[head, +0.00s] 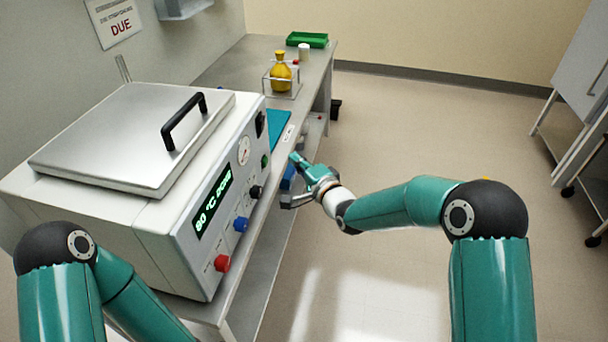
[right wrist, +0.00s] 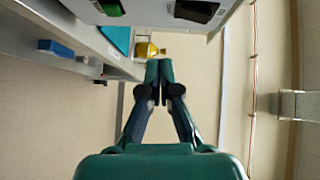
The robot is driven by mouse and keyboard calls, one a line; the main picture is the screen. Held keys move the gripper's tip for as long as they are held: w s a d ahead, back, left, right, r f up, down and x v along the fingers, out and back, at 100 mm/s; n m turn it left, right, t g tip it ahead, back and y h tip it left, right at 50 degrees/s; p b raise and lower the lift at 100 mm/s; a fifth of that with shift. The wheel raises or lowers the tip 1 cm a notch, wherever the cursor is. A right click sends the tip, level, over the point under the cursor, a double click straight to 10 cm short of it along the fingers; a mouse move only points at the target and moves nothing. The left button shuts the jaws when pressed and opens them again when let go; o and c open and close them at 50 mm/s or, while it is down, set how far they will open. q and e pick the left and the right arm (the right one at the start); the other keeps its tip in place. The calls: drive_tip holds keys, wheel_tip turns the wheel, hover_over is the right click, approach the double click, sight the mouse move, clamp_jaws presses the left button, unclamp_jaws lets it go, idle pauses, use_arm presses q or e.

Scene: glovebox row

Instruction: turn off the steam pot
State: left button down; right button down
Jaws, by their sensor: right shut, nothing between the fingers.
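The steam pot (head: 130,215) is a large white box with a flat metal lid and a black handle (head: 184,120). Its front panel has a lit green display (head: 213,201) with a reading of about 80 °C, a round gauge (head: 244,150), red (head: 222,263), blue (head: 241,224) and black (head: 256,191) knobs, a green switch (head: 265,161) and a black switch (head: 260,124). My right gripper (head: 292,180) is shut and empty, in front of the panel's far end and apart from it. In the right wrist view the fingertips (right wrist: 159,70) are together, below the black switch (right wrist: 197,10). My left gripper is out of view.
Beyond the pot, the bench (head: 233,67) holds a teal mat (head: 279,128), a yellow flask (head: 281,75) in a clear stand, a white jar (head: 304,51) and a green tray (head: 307,39). A white cart (head: 580,100) stands at right. The floor between is clear.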

drive_tip(key=shift+f+b+v, duration=0.15)
drive_tip(key=shift+v, duration=0.7)
drive_tip(key=shift+f+b+v, duration=0.15)
drive_tip(key=shift+v, duration=0.65)
drive_tip(key=s+d+f+g+h, duration=0.1)
drive_tip(key=s+d+f+g, duration=0.15)
drive_tip(key=s+f, duration=0.4)
drive_tip(key=s+d+f+g+h, duration=0.2)
drive_tip(key=s+d+f, duration=0.1)
drive_tip(key=f, duration=0.6)
drive_tip(key=s+d+f+g+h, duration=0.1)
drive_tip(key=s+d+f+g, duration=0.15)
drive_tip(key=s+f, duration=0.35)
drive_tip(key=s+f+n+g, duration=0.3)
drive_tip(key=s+f+n, duration=0.1)
drive_tip(key=s, duration=0.6)
drive_tip(key=s+f+n+g+p, duration=0.1)
drive_tip(key=s+f+n+g, duration=0.3)
drive_tip(key=s, duration=0.7)
drive_tip(key=shift+f+n+g, duration=0.2)
drive_tip(key=shift+n+g, duration=0.1)
drive_tip(key=shift+n, duration=0.5)
